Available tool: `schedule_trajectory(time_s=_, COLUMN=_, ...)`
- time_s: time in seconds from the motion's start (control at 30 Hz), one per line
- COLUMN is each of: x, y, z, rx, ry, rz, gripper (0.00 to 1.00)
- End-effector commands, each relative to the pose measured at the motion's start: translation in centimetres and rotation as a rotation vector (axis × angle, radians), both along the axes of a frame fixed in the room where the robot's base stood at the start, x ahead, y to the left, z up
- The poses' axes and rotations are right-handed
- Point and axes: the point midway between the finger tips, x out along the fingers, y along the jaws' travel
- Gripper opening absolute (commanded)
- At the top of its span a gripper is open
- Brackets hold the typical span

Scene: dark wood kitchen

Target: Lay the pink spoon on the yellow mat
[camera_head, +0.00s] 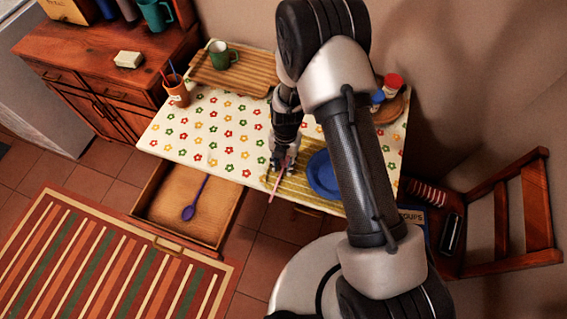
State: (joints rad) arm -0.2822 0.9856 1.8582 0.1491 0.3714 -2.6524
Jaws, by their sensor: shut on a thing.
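The pink spoon (274,187) is in my gripper (283,163), which is shut on it near the front edge of the table. Its thin handle slants down and left from the fingers; the rest is hidden by the gripper. The yellow striped mat (294,186) lies at the table's front edge, below and beside the gripper, with a blue plate (323,174) on its right part. The spoon overlaps the mat's left part in the picture. I cannot tell whether it touches the mat.
Jars (392,85) stand at the right. The flowered tablecloth's middle (215,125) is clear.

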Motion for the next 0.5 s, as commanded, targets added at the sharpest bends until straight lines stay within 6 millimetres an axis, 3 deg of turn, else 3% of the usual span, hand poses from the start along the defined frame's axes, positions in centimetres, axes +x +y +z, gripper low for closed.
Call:
schedule_trajectory(time_s=0.3, x=0.01, y=0.01, z=-0.3, rx=0.0, ry=0.0, rz=0.0, gripper=0.14)
schedule_trajectory(time_s=0.33, x=0.0, y=0.0, z=-0.3, rx=0.0, ry=0.0, rz=0.0, gripper=0.31)
schedule_trajectory(time_s=0.5, x=0.0, y=0.0, z=-0.17, rx=0.0, ry=0.0, rz=0.0, gripper=0.39)
